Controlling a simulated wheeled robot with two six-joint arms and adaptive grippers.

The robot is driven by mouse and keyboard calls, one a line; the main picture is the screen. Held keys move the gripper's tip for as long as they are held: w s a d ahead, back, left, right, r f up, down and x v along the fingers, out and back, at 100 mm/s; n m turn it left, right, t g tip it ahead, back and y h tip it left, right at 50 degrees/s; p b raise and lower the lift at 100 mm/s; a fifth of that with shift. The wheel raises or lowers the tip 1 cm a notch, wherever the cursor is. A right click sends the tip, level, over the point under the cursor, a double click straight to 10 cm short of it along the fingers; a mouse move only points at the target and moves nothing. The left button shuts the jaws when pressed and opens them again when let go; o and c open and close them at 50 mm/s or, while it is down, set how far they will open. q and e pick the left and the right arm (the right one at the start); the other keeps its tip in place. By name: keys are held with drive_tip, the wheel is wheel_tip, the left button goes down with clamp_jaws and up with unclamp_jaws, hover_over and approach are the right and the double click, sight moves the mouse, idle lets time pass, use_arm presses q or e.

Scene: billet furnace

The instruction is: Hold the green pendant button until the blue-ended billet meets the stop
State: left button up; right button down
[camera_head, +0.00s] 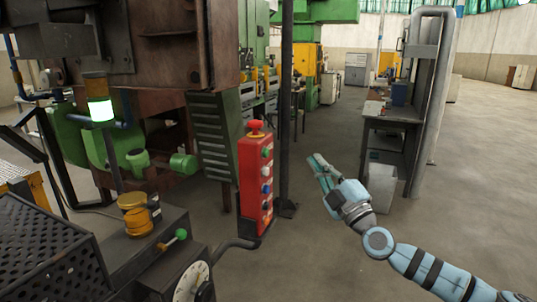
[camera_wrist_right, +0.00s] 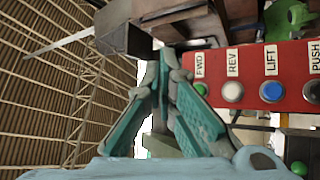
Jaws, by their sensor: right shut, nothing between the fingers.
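The red pendant (camera_head: 254,190) stands upright left of centre in the head view, with a red mushroom knob on top. Its upper green button (camera_head: 266,152) faces right. In the right wrist view the pendant's red face (camera_wrist_right: 288,58) lies sideways, with the green button (camera_wrist_right: 201,89) by the FWD label. My right gripper (camera_head: 317,162) is shut and empty, to the right of the pendant and apart from it in the head view. Its closed fingertips (camera_wrist_right: 167,62) show left of the green button in the wrist view. I cannot make out the blue-ended billet or the stop. My left gripper is out of view.
White REV (camera_wrist_right: 232,92) and blue LIFT (camera_wrist_right: 271,91) buttons sit beside the green one. A dark post (camera_head: 286,110) stands just behind the pendant. A grey bench (camera_head: 392,118) is at the right. Open floor lies between the post and bench.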

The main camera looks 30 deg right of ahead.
sight(266, 153)
drive_tip(key=w+a+p, duration=0.4)
drive_tip(key=w+a, duration=0.1)
drive_tip(key=w, duration=0.2)
drive_tip(key=shift+w+p, duration=0.15)
drive_tip(key=shift+p, duration=0.25)
drive_tip(key=shift+w+a, duration=0.1)
drive_tip(key=shift+w, duration=0.05)
idle(1.2)
drive_tip(key=shift+w+a, duration=0.15)
drive_tip(key=shift+w, duration=0.05)
